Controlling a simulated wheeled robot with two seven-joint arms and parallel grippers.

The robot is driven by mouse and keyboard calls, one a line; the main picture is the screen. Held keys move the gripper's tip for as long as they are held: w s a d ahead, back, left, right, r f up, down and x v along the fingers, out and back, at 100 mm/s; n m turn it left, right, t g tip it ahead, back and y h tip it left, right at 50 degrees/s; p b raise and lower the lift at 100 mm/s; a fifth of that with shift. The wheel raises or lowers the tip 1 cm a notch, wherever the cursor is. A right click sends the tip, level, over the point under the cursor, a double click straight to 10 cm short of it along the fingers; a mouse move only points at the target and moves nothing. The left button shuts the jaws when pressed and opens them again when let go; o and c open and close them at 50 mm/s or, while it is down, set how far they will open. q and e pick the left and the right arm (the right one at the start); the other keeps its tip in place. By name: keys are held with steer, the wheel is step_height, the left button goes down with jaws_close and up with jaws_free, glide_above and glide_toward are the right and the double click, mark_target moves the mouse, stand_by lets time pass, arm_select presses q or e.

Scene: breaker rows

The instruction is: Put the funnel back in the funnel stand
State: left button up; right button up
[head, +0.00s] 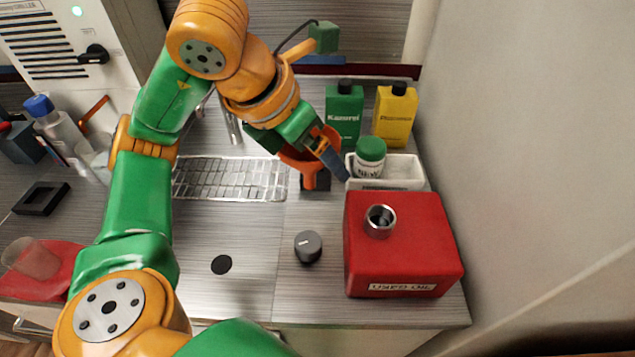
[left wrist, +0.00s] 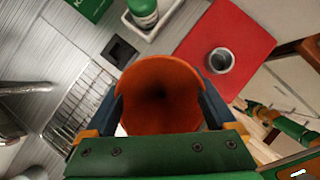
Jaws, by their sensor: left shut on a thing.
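My left gripper (head: 322,151) is shut on the orange funnel (head: 297,158), with one dark finger on each side of it. In the left wrist view the funnel (left wrist: 160,88) turns its wide mouth to the camera, between the fingers of my left gripper (left wrist: 162,100). A dark square block with a recess, seemingly the funnel stand (left wrist: 120,51), lies just beyond the funnel rim and shows empty. In the head view the stand (head: 323,184) is partly hidden behind the funnel spout. My right arm seems to show at the left wrist view's right edge, its jaws unclear.
A white tray (head: 410,172) with a green-capped bottle (head: 369,158) stands right of the stand. A red can (head: 405,260) with a metal neck is in front of it. Green (head: 344,108) and yellow (head: 394,118) bottles stand behind. A grey knob (head: 308,247) sits nearer.

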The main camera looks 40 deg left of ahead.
arm_select(q)
steer(key=w+a+f, duration=0.2)
steer(key=w+f, duration=0.1)
steer(key=w, duration=0.1)
steer(key=w+a+f, duration=0.3)
steer(key=w+f, duration=0.1)
steer(key=w+a+f, duration=0.2)
steer(key=w+f, duration=0.1)
steer(key=w, duration=0.1)
steer(key=shift+a+f+p, duration=0.2)
steer(key=shift+a+p, duration=0.1)
steer(key=shift+a, duration=0.1)
step_height(320, 180, down, 3)
steer(key=shift+r, duration=0.15)
steer(key=shift+f, duration=0.3)
steer(key=o, duration=1)
steer(key=shift+r+p, duration=0.3)
steer(key=v, duration=1.1)
steer(key=shift+s+d+r, duration=0.15)
steer(key=shift+s+r, duration=0.15)
steer(key=shift+r, duration=0.05)
